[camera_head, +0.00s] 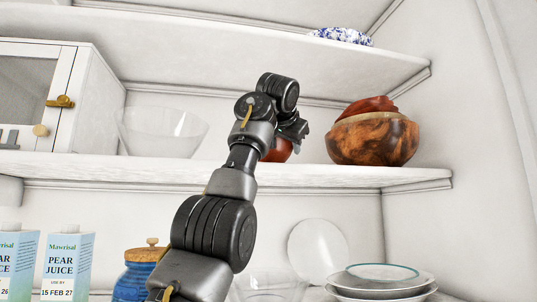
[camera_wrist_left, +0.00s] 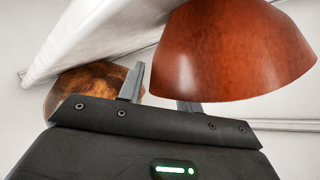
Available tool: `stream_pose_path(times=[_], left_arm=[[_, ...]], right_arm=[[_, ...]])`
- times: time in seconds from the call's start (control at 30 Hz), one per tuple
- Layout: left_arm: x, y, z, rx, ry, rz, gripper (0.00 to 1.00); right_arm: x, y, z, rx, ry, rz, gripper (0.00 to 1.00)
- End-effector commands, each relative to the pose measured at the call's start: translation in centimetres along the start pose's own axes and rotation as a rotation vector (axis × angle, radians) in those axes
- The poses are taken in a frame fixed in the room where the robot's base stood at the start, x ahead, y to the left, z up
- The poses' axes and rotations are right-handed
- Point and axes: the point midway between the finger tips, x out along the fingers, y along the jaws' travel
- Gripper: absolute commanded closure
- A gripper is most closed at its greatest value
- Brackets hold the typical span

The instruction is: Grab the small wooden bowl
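A small reddish-brown wooden bowl (camera_head: 278,151) is on the middle shelf, mostly hidden behind my left arm in the head view. It shows large in the left wrist view (camera_wrist_left: 232,50), with a smooth, shiny rounded side. My left gripper (camera_head: 299,129) is right at this bowl. In the left wrist view its fingers (camera_wrist_left: 162,90) stand apart; one is beside the bowl's left edge, and the bowl hides the other's tip. I cannot tell whether they touch it. My right gripper is not in view.
A larger, mottled wooden bowl (camera_head: 372,142) with reddish-brown and pale pieces in it stands to the right. A clear glass bowl (camera_head: 160,130) and a white cabinet (camera_head: 95,100) are on the left. The shelf above (camera_head: 250,50) overhangs the gripper. Plates (camera_head: 380,279) lie below.

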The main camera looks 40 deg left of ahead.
Motion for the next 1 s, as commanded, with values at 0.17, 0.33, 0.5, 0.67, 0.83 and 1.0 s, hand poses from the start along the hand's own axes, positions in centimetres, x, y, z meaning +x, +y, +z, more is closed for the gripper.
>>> stream_pose_path(times=[0.17, 0.33, 0.5, 0.67, 0.83, 1.0], left_arm=[[0.2, 0.0, 0.0, 0.0, 0.002, 0.0, 0.65], [0.17, 0.01, -0.01, 0.0, 0.002, 0.0, 0.81], [0.19, 0.02, 0.01, 0.0, 0.001, 0.0, 1.0], [0.2, 0.02, 0.02, 0.0, 0.001, 0.0, 1.0], [0.23, 0.01, 0.02, -0.001, 0.0, 0.0, 1.0], [0.04, -0.21, -0.51, 0.0, 0.0, 0.001, 1.0]], right_arm=[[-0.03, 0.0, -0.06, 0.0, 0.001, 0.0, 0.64], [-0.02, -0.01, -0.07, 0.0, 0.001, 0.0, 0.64], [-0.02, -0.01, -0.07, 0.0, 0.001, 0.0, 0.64], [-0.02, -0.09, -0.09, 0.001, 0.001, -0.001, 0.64], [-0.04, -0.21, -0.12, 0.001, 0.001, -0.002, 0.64], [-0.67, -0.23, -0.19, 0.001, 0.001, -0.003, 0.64]])
